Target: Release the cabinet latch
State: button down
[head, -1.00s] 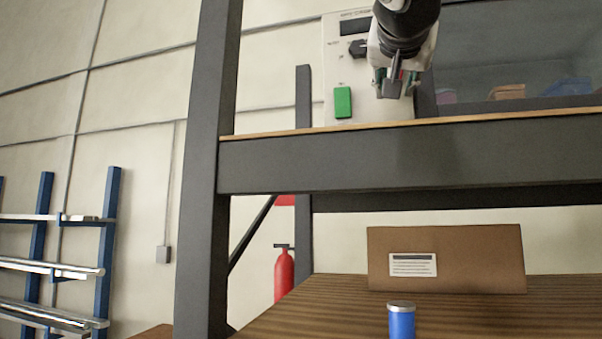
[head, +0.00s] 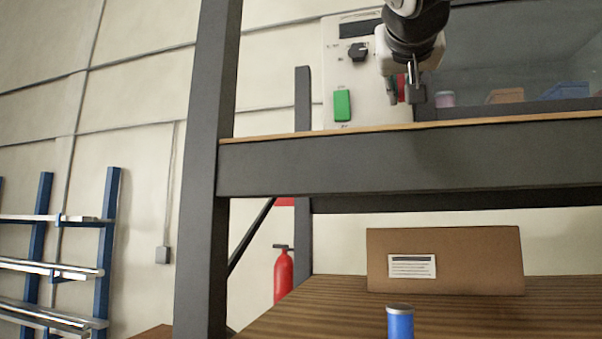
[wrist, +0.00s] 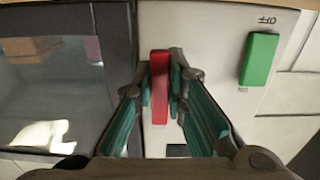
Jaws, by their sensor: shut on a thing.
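A red bar-shaped handle (wrist: 160,88), which looks like the latch, stands upright on the pale cabinet panel (wrist: 215,115) beside the dark window edge. In the wrist view my gripper (wrist: 161,100) has a finger on each side of it and is shut on it. In the head view my gripper (head: 405,92) is in front of the panel, and only a small part of the red handle (head: 402,88) shows between the fingers. I cannot tell whether the handle has turned.
A green switch (head: 342,105) and a black knob (head: 357,52) are on the panel, left of my gripper. A dark window (head: 500,60) with bins behind it is at the right. A shelf beam (head: 420,160) runs below. A blue cylinder (head: 400,322) stands on the lower shelf.

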jog(key=c, duration=1.6)
grip_release()
jog(key=v, duration=1.2)
jog(key=d+f+n+g+y+p, duration=0.1)
jog(key=d+f+g, duration=0.15)
jog(key=f, duration=1.15)
jog(key=d+f+n+g+y+p, duration=0.15)
jog(key=f+g, duration=0.25)
jog(key=f, duration=1.1)
jog(key=s+f+g+y, duration=0.1)
jog(key=s+f, duration=0.3)
jog(key=f, duration=0.4)
jog(key=s+f+g+y, duration=0.1)
jog(key=s+f+g, duration=0.2)
jog(key=s+f, duration=0.2)
jog(key=s+f+g+y, duration=0.1)
jog(key=s+f, duration=0.3)
jog(key=f, duration=0.7)
jog(key=shift+s+a+n+g, duration=0.25)
jog(key=shift+a+n+g, duration=0.25)
jog(key=shift+g, duration=0.25)
